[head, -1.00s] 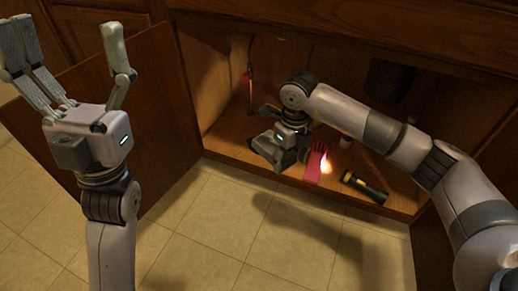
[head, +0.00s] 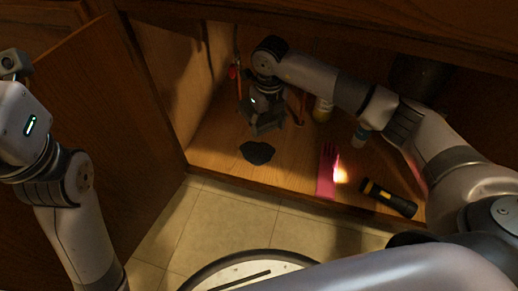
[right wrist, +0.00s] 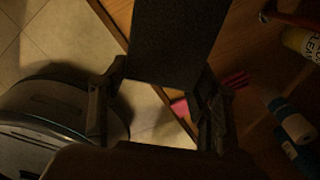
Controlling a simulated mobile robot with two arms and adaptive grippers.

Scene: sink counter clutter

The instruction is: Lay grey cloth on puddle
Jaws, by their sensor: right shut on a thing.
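The puddle (head: 257,152) is a dark patch on the cabinet floor near its left front. My right gripper (head: 262,122) is inside the cabinet, above and just behind the puddle in the head view. It is shut on the grey cloth, which shows in the right wrist view as a dark flat sheet (right wrist: 175,40) between the fingers. In the head view the cloth is hard to tell from the dark fingers. My left gripper (head: 14,66) is at the left edge, outside the cabinet, mostly cut off, so its opening cannot be judged.
A pink glove (head: 327,172) and a black-yellow flashlight (head: 389,198), with a bright glow between them, lie at the front right. Bottles (head: 323,108) stand behind. A red-handled item (head: 234,72) is by the left wall. The open door (head: 95,130) is at left.

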